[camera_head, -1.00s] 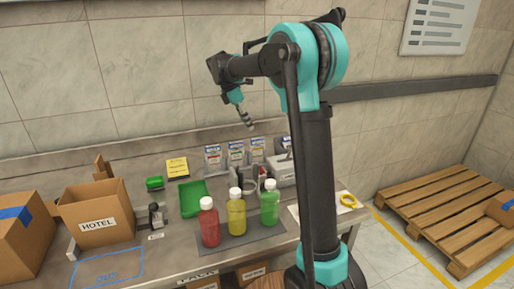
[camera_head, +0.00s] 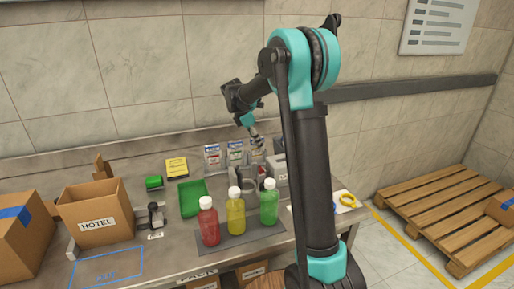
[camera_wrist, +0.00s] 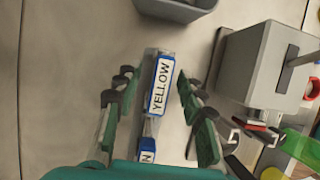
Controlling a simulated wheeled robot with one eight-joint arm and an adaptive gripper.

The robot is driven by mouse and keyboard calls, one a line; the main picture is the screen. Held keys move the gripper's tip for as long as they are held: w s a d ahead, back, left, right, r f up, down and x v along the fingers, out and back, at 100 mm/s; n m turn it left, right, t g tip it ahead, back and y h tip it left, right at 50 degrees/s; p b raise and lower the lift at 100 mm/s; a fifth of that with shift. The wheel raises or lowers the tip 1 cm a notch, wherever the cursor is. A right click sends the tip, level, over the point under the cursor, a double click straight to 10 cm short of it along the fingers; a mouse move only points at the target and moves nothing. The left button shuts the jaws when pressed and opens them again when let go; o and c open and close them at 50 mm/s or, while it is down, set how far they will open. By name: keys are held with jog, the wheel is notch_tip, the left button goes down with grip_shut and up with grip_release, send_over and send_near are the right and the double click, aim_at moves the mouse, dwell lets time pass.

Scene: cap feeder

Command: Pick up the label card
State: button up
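A card with a blue border and the word YELLOW (camera_wrist: 161,86) shows in the wrist view between the two fingers of my gripper (camera_wrist: 155,84). The fingers stand apart, with a gap on each side of the card. A second blue-edged card (camera_wrist: 147,155) is just below it, mostly hidden, with only an N showing. In the head view, several blue and white cards stand in a row at the back of the bench, one on the left (camera_head: 212,154) and one in the middle (camera_head: 236,151). My gripper (camera_head: 257,142) is at the right end of that row.
A grey box (camera_wrist: 272,66) stands right of the gripper, and a grey bin (camera_wrist: 176,6) is at the top. Red (camera_head: 209,224), yellow (camera_head: 236,216) and green (camera_head: 269,206) bottles stand in front of the cards. A green tray (camera_head: 194,200) lies left of them.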

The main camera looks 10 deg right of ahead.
jog(key=shift+c, duration=0.4)
grip_shut()
jog(key=shift+r, duration=0.1)
